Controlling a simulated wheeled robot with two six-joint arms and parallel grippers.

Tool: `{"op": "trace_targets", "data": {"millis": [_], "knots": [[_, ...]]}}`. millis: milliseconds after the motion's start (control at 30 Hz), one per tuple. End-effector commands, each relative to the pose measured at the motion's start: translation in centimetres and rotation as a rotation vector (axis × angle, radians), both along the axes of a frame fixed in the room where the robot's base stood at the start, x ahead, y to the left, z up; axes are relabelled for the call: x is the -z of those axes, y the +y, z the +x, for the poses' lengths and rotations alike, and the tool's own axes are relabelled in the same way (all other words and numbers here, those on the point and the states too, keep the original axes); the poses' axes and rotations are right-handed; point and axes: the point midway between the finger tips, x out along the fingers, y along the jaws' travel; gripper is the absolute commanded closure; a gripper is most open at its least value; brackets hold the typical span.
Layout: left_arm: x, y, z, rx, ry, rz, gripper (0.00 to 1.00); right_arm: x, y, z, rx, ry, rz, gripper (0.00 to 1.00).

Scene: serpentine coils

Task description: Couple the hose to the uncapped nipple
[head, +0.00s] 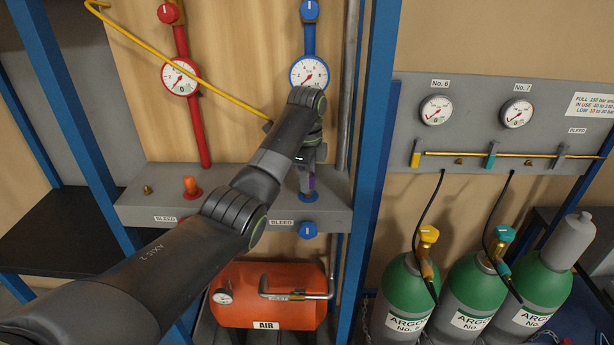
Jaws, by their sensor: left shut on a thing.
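The yellow hose (200,82) comes from the upper left, crosses in front of the red gauge and passes out of sight behind my left arm. My left gripper (310,182) points down just above the blue fitting (308,198) on the grey ledge, below the blue gauge. It is shut, with a small purple piece (312,181) showing at its fingertips. The held hose end is mostly hidden, and I cannot tell whether it touches the fitting. An orange cap (190,185) covers the red line's outlet. My right gripper is not in view.
The grey ledge (150,212) carries BLEED labels and a blue knob (308,230). An orange AIR tank (260,300) sits below. Blue posts (372,150) flank the panel. Green argon cylinders (405,290) stand at right under a gauge panel (480,95).

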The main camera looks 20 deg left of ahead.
Motion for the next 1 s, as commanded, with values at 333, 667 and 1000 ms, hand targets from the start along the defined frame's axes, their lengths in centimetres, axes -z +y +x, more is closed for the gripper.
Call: {"op": "trace_targets", "data": {"millis": [333, 667, 1000], "knots": [[0.61, -0.07, -0.02, 0.000, 0.000, 0.000, 1.00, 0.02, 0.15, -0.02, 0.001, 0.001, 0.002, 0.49], [0.62, -0.06, -0.03, 0.000, 0.001, 0.000, 0.47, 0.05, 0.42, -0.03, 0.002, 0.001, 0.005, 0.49], [-0.31, -0.24, 0.09, -0.001, 0.000, 0.000, 0.47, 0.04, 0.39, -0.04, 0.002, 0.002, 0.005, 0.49]]}}
